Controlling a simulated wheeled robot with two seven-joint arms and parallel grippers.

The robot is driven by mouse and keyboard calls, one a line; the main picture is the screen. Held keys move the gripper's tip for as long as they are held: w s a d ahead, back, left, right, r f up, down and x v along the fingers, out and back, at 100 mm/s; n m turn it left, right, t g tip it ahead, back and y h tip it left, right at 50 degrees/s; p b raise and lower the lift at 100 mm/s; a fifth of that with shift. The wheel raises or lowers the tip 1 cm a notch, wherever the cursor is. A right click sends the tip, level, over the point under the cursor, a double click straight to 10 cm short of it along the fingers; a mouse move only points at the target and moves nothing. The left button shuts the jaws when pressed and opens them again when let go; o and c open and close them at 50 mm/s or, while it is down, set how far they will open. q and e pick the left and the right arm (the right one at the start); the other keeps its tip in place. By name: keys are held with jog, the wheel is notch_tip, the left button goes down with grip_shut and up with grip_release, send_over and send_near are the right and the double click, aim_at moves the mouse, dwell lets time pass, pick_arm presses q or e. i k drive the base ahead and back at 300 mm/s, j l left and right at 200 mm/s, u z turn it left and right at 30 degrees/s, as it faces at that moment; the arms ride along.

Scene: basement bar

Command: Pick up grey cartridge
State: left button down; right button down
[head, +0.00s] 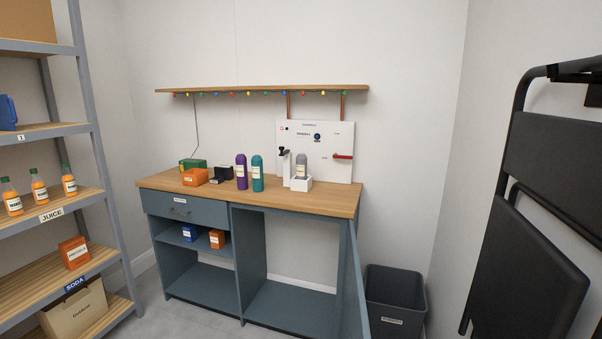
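The grey cartridge (301,166) stands upright on the wooden counter, toward its right half, in front of a white panel. Its lower part sits in or behind a small white holder (300,184). A purple cartridge (241,172) and a teal cartridge (257,174) stand upright to its left, apart from the holder. Neither of my grippers shows in the head view.
The counter (330,198) has a cabinet below with an open door (354,285) jutting forward at right. A bin (395,300) stands right, black folded furniture (530,220) far right, shelving (88,120) left.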

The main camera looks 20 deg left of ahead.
aim_at(301, 159)
jog(key=i+j+z, duration=0.1)
jog(key=i+j, duration=0.15)
jog(key=i+j+z, duration=0.1)
jog(key=i+j, duration=0.15)
jog(key=j, duration=0.25)
jog(key=i+j+z, duration=0.1)
jog(key=i+j, duration=0.15)
jog(key=j, duration=0.2)
jog(key=i+j+z, duration=0.1)
jog(key=j, duration=0.3)
jog(key=i+j+z, duration=0.15)
jog(key=i+j, duration=0.15)
jog(key=j, duration=0.15)
jog(key=i+j+z, duration=0.1)
jog(key=j, duration=0.4)
jog(key=i+j+z, duration=0.1)
jog(key=i+j, duration=0.15)
jog(key=j, duration=0.25)
jog(key=i+j+z, duration=0.1)
jog(key=j, duration=0.4)
jog(key=i, duration=0.05)
